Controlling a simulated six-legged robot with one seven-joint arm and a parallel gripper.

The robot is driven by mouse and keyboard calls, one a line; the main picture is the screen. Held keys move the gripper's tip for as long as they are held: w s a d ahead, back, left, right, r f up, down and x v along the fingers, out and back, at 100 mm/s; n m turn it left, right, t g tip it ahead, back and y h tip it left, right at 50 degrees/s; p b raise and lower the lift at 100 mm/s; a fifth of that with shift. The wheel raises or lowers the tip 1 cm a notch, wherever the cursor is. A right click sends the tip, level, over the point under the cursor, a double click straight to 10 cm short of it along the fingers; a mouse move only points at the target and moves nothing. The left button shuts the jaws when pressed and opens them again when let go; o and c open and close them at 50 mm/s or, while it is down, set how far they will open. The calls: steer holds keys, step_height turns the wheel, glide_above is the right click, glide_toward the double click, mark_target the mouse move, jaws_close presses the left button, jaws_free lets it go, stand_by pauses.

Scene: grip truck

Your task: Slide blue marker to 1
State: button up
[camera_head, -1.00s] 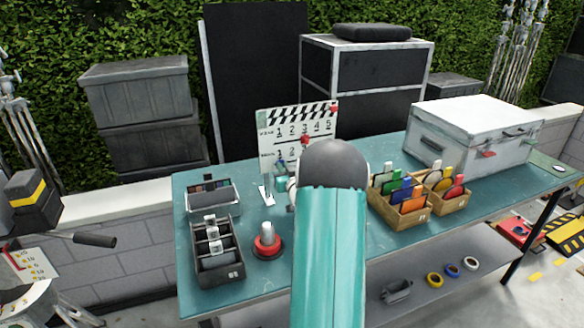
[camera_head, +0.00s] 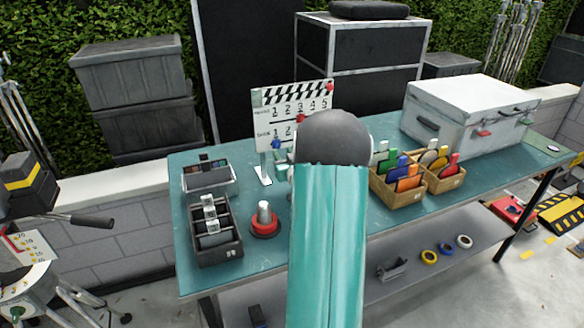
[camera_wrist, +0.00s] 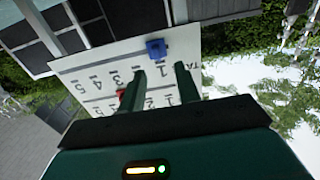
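The white clapperboard (camera_head: 262,122) stands upright on the teal table, with two rows of numbers. The blue marker (camera_head: 276,144) is low on its left part, near the lower row's 1. In the wrist view the board is upside down and the blue marker (camera_wrist: 156,48) sits close to a 1. My gripper (camera_wrist: 161,76) is open, its two fingers spread and apart from the marker, which shows just beyond and between the tips. Red markers (camera_head: 300,118) (camera_head: 329,87) sit further right on the board. My arm hides the board's lower right.
A dark tray (camera_head: 215,240) and a red-based button (camera_head: 264,222) stand left of my arm. Wooden boxes of coloured cards (camera_head: 400,195) and a white case (camera_head: 465,115) stand to the right. Bare table lies in front.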

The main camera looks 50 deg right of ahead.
steer(key=v, duration=0.9)
steer(key=shift+a, duration=0.1)
steer(key=w+a+r+n+g+y, duration=0.1)
steer(key=w+a+r+g, duration=0.15)
steer(key=a, duration=0.45)
steer(key=w+a+r+n+g+y, duration=0.1)
steer(key=a+r, duration=0.3)
steer(key=a, duration=0.4)
steer(key=w+a+r+g+y, duration=0.1)
steer(key=w+a+r+y, duration=0.15)
steer(key=a, duration=0.45)
steer(key=s+a+n+g+y, duration=0.2)
steer(key=s+a, duration=0.7)
steer(key=a, duration=0.3)
steer(key=s+a+n+g+y, duration=0.2)
steer(key=s+a+g, duration=0.1)
steer(key=s+a, duration=0.6)
steer(key=a+r, duration=0.1)
steer(key=a, duration=0.2)
steer(key=shift+y, duration=0.35)
